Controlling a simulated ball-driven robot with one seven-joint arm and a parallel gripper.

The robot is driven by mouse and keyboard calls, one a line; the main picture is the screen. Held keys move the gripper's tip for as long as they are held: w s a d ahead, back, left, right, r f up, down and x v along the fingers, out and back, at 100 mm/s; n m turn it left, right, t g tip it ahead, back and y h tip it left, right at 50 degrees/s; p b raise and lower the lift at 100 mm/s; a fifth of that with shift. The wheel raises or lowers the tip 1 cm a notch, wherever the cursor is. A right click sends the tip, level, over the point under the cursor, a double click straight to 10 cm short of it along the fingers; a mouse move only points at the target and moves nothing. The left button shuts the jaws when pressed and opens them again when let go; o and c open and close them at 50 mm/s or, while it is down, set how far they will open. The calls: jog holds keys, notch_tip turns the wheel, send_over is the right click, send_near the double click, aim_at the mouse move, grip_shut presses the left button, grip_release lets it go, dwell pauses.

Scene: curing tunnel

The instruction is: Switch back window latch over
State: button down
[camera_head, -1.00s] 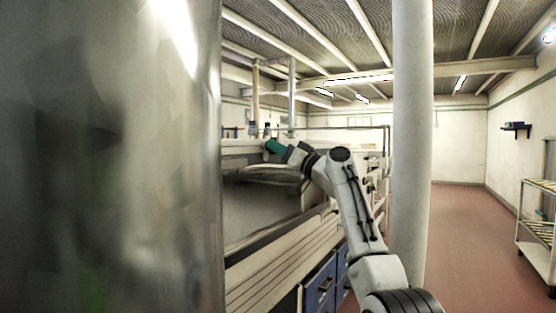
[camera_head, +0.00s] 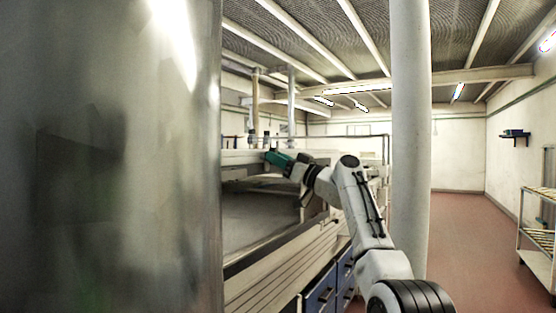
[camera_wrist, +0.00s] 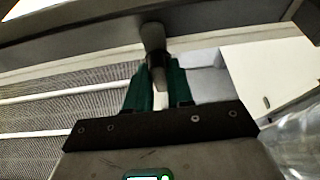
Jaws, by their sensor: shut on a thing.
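The window latch (camera_wrist: 153,38) is a short, pale grey rounded lever hanging from a dark grey bar in the wrist view. My gripper (camera_wrist: 157,76) has green fingers on either side of the latch's lower end and is shut on it. In the head view my gripper (camera_head: 277,158) is at the upper edge of the pale, bench-like unit. The latch is too small to make out there, and its contact with the inner finger faces is partly hidden.
A shiny metal surface (camera_head: 110,160) fills the left of the head view. A white column (camera_head: 411,140) stands close to the right of my arm. Blue drawers (camera_head: 320,288) lie below the unit. Open red floor and a shelf rack (camera_head: 538,235) are farther right.

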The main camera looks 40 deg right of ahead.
jog(key=c, duration=1.1)
grip_release()
jog(key=shift+f, duration=0.1)
jog(key=v, duration=1)
jog(key=shift+s+d+f+b, duration=0.15)
jog(key=shift+s+b, duration=0.2)
jog(key=shift+b, duration=0.05)
